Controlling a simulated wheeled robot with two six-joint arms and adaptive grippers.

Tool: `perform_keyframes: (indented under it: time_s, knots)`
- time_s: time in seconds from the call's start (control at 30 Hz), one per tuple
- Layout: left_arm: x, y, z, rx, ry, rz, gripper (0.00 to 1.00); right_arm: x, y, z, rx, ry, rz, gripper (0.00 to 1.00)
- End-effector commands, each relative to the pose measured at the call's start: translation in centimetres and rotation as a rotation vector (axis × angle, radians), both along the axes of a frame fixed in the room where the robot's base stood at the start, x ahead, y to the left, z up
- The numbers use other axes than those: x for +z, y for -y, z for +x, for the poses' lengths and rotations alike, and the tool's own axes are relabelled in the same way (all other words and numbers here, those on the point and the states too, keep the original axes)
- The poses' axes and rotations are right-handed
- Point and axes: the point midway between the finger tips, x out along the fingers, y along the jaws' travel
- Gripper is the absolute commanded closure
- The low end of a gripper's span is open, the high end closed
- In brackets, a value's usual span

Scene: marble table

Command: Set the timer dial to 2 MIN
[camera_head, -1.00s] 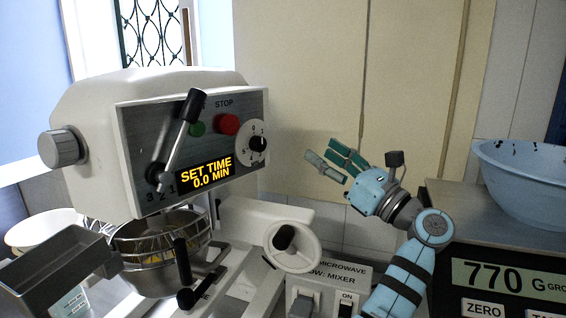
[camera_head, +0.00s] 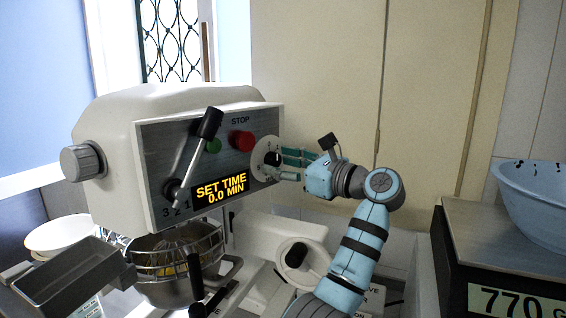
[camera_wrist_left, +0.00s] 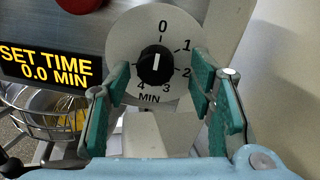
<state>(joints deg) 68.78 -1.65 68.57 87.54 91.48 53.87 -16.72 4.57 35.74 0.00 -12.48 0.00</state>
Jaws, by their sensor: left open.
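The timer dial is a black knob (camera_wrist_left: 155,66) on a round white plate (camera_wrist_left: 126,30) marked 0, 1, 2, 3, 4 and MIN. Its white mark points up toward the 0. In the head view the dial plate (camera_head: 260,162) is at the right end of the mixer's front panel, partly hidden by my fingers. The yellow display (camera_head: 220,189) reads SET TIME 0.0 MIN. My left gripper (camera_head: 287,163) is open at the dial. In the wrist view its green-padded fingers (camera_wrist_left: 161,82) stand to either side below the knob, with gaps, apparently not touching it. My right gripper is out of view.
A red stop button (camera_head: 241,141), a green button (camera_head: 212,145) and a black-tipped lever (camera_head: 211,123) are left of the dial. A wire-guarded bowl (camera_head: 175,278) is below. A scale (camera_head: 500,235) with a blue bowl (camera_head: 535,200) stands at right.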

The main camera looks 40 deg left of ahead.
Motion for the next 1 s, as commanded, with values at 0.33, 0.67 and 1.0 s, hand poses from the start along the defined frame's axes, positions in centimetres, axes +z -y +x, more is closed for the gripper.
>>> perform_keyframes:
  time_s: [0.33,0.67,1.0]
  knots:
    - [-0.04,0.05,0.0,0.0,0.0,0.0,0.78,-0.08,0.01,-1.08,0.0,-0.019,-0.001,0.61]
    - [-0.08,0.12,0.04,-0.001,-0.01,-0.001,0.99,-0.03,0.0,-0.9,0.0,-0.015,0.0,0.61]
    - [-0.11,0.11,-0.02,0.0,-0.143,0.001,0.99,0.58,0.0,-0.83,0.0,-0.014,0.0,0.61]
